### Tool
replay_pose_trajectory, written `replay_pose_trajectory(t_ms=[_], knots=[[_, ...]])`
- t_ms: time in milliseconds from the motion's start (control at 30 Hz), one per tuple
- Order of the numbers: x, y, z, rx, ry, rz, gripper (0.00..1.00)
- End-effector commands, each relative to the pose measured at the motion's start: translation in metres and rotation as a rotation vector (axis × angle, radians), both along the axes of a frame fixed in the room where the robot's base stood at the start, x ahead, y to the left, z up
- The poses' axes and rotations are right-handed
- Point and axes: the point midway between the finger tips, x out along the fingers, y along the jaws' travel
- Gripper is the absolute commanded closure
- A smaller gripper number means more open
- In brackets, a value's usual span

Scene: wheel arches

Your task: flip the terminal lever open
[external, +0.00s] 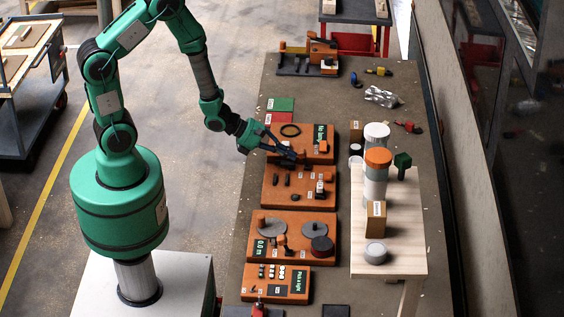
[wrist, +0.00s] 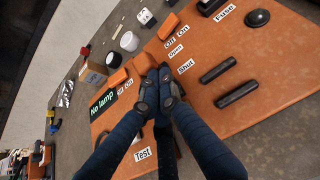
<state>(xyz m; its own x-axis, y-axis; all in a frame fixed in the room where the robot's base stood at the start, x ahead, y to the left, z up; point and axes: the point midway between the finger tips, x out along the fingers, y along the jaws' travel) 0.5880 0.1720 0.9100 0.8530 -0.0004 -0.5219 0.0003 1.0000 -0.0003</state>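The labels "Open" (wrist: 176,50) and "Shut" (wrist: 186,67) lie on an orange board (wrist: 270,80) in the wrist view. I cannot make out the terminal lever for certain; my fingertips may cover it. An orange block (wrist: 141,64) stands just beyond the fingertips. My gripper (wrist: 158,88) has its dark fingertips drawn together just below the "Shut" label, with no object visible between them. In the external view my gripper (external: 292,156) reaches down where the upper orange board (external: 320,155) meets the second board (external: 270,196).
Two black bars (wrist: 228,83) and a black dome (wrist: 258,18) sit on the board. A "No lamp" display (wrist: 103,103) is at left. More orange panels (external: 290,258) line the bench toward the front. A pale wooden stand (external: 410,255) holding jars is at right.

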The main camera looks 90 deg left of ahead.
Motion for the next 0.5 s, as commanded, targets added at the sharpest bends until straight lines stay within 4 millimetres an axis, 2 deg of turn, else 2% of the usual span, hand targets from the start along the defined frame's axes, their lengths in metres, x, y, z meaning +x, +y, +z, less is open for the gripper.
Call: replay_pose_trajectory(t_ms=[500], knots=[[0.011,0.0,0.015,0.0,0.165,0.0,1.0]])
